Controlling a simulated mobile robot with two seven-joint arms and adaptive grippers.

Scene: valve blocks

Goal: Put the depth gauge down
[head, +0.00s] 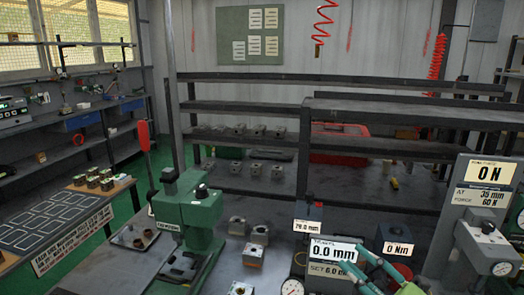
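My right gripper (372,262), with green bars, is right beside the display, low in the picture. Its fingertips are largely hidden, so I cannot tell whether it is open or shut on the gauge. My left gripper is not in view.
A green press (186,213) stands left of centre. Several metal blocks sit on the bench, one near its middle (252,256). A grey force tester (480,220) stands at the right. A dark shelf rack (245,114) closes off the back.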

